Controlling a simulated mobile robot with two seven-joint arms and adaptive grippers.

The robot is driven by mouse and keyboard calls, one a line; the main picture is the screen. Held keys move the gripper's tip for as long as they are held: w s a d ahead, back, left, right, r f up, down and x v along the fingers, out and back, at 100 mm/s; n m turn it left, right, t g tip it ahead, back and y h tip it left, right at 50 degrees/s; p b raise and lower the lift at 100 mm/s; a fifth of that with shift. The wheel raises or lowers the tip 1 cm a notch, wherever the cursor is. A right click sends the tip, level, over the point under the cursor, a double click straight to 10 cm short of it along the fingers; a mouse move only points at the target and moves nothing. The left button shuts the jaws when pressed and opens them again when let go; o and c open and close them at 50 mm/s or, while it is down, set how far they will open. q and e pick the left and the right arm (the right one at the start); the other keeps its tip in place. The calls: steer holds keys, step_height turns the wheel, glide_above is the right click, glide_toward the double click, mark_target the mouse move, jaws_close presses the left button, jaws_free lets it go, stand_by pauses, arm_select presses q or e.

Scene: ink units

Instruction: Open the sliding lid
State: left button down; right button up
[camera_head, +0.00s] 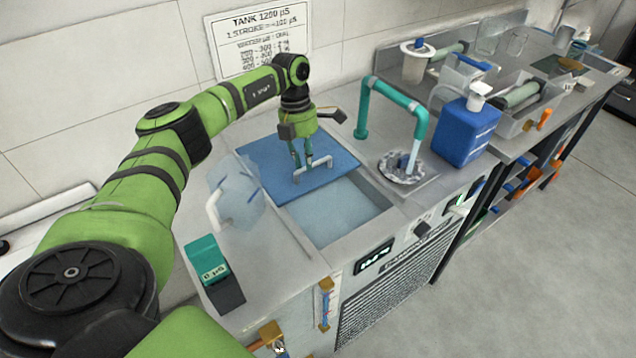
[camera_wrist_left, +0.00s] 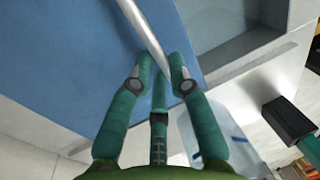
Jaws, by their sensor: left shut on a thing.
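The sliding lid (camera_head: 268,163) is a flat blue panel over the back part of a tank in the steel counter. Its light metal handle (camera_head: 323,160) stands near the lid's front right edge. The front part of the tank (camera_head: 345,208) is uncovered and shows a pale blue-grey inside. My left gripper (camera_head: 303,166) is shut on the handle. In the left wrist view, the teal fingers (camera_wrist_left: 160,75) close around the handle bar (camera_wrist_left: 147,38), with the blue lid (camera_wrist_left: 60,60) behind it. My right gripper is in neither view.
A clear jug (camera_head: 235,195) stands left of the tank, beside a teal-and-dark meter (camera_head: 207,262). A teal pipe (camera_head: 395,90) arches over a round drain (camera_head: 403,167) at the right. A blue jerrycan (camera_head: 466,132) stands beyond it. A wall sign (camera_head: 258,38) hangs behind.

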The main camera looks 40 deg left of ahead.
arm_select(q)
steer(key=shift+w+a+b, duration=0.25)
steer(key=shift+a+b, duration=0.2)
steer(key=shift+a, duration=0.2)
steer(key=shift+w+a+b, duration=0.25)
steer(key=shift+a+b, duration=0.15)
steer(key=shift+a, duration=0.3)
steer(key=shift+w+a+b, duration=0.25)
steer(key=shift+a+b, duration=0.2)
steer(key=shift+a, duration=0.2)
steer(key=c, duration=1.1)
jaws_free()
steer(key=shift+c, duration=0.2)
step_height(320, 180, up, 8)
steer(key=a, duration=0.1)
steer(key=shift+w+a+f, duration=0.15)
steer(key=shift+w+f, duration=0.1)
